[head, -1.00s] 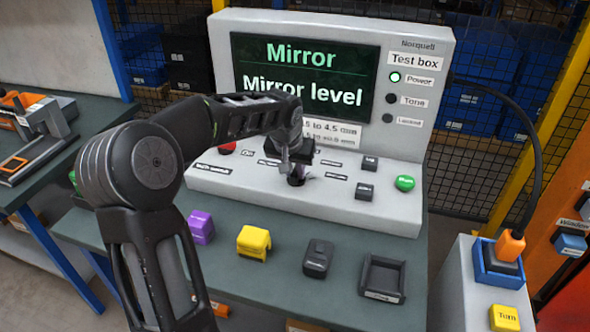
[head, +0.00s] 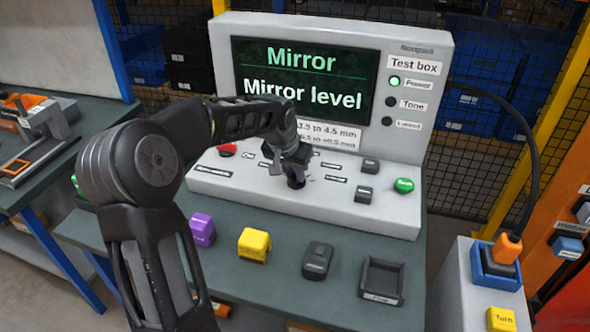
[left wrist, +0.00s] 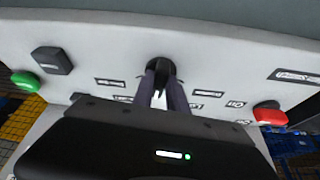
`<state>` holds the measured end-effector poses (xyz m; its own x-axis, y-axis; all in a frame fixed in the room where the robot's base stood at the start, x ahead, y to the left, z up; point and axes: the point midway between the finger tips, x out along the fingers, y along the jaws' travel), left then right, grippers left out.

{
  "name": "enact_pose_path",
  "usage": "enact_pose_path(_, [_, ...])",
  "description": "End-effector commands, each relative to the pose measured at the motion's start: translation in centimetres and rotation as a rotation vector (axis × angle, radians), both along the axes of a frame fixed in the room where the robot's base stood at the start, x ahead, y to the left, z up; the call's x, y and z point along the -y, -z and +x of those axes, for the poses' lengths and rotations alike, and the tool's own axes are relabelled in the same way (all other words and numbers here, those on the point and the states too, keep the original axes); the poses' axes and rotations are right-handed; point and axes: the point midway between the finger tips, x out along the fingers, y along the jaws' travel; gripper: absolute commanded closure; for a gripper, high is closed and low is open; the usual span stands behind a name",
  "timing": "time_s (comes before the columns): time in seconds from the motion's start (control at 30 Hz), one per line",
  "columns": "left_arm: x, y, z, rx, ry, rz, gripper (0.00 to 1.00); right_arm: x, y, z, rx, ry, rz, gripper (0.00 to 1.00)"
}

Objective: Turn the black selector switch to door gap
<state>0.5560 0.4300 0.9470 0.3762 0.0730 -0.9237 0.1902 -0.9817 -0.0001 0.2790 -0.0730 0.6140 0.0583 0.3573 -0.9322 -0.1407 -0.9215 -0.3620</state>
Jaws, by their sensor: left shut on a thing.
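The black selector switch (left wrist: 160,66) sits on the sloped panel of the white test box (head: 225,180), with small printed labels around it that are too small to read. My left gripper (head: 293,178) is over the panel, and its two fingers are shut on the switch, one on each side. It also shows in the left wrist view (left wrist: 163,88). The fingers and wrist hide most of the switch in the head view. The screen (head: 305,80) reads "Mirror" and "Mirror level". My right gripper is not in view.
A green button (head: 403,185) and dark buttons (head: 364,194) are right of the switch; a red button (head: 227,150) is left. Purple (head: 202,230), yellow (head: 254,245) and dark blocks (head: 318,260) and a black tray (head: 382,280) stand in front on the bench.

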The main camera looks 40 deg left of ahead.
Motion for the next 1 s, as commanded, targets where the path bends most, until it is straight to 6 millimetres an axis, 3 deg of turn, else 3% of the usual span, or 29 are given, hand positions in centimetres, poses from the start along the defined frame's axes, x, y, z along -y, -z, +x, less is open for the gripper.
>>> enact_pose_path(0.4, [-0.5, -0.3, 0.0, 0.001, 0.347, -0.003, 1.0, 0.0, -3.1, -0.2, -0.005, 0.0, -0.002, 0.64])
enact_pose_path(1.0, [-1.0, 0.0, 0.3, 0.001, 0.835, 0.0, 1.0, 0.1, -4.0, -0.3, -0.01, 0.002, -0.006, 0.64])
